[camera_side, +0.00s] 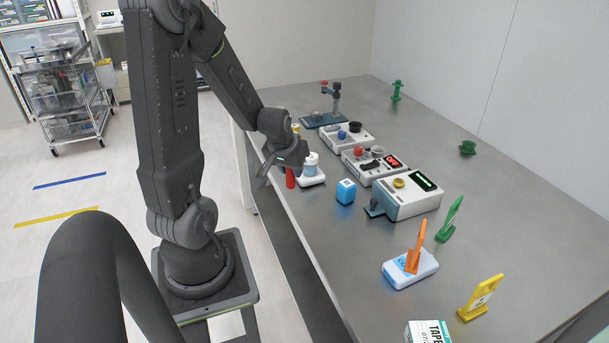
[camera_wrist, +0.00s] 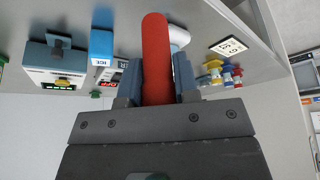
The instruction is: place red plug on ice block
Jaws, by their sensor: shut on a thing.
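The red plug (camera_side: 290,179) is a long, rounded red piece below my gripper in the side view. In the wrist view the red plug (camera_wrist: 156,60) stands between the two fingers of my gripper (camera_wrist: 157,85), which is shut on it. In the side view my gripper (camera_side: 286,162) is at the table's left edge, partly hiding the plug. The ice block (camera_side: 346,192) is a small blue block on the table, to the right of the plug and apart from it. In the wrist view the ice block (camera_wrist: 102,46) shows its ICE label, left of the plug.
A white stand (camera_side: 312,176) is close beside my gripper. Devices with displays (camera_side: 408,199) stand right of and behind the ice block. An orange piece on a white-blue base (camera_side: 395,272) is nearer the front. Bare table lies around the ice block's front.

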